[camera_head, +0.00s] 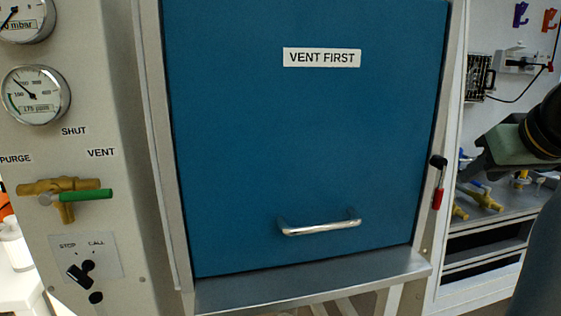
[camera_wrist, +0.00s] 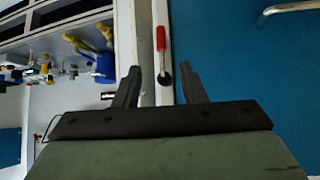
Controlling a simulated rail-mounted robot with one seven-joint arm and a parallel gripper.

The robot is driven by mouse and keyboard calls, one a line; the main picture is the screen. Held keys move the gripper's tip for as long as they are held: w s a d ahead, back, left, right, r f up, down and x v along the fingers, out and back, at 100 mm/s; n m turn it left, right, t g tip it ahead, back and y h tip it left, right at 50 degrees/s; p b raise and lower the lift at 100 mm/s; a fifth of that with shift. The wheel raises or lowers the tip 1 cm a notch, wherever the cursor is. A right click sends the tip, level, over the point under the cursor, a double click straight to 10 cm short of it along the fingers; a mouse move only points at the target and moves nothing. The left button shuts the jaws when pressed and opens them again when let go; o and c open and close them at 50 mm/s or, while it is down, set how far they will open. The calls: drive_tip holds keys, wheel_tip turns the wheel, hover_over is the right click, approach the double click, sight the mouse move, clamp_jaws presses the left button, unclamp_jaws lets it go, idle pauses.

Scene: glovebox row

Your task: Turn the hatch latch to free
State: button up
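The hatch latch (camera_head: 438,185) is on the frame at the right edge of the blue hatch (camera_head: 300,130). It has a black pivot with a red handle hanging straight down from it. In the wrist view the latch (camera_wrist: 160,40) appears inverted, with its red handle pointing up the picture. My gripper (camera_head: 468,168) is to the right of the latch in the head view, apart from it. In the wrist view my gripper (camera_wrist: 160,72) is open and empty, its two dark fingers spread on either side of the latch's line.
The hatch has a silver bar handle (camera_head: 318,226) and a "VENT FIRST" label (camera_head: 322,58). At left, a brass valve with a green lever (camera_head: 85,195) points toward VENT, below gauges (camera_head: 36,95). A shelf with brass and blue fittings (camera_head: 485,200) lies at right, behind my arm.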

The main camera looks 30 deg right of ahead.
drive_tip(key=v, duration=0.3)
drive_tip(key=shift+s+a+r, duration=0.15)
drive_tip(key=shift+s+r, duration=0.1)
drive_tip(key=shift+r, duration=0.05)
drive_tip(key=shift+w+p, duration=0.1)
drive_tip(key=shift+p, duration=0.2)
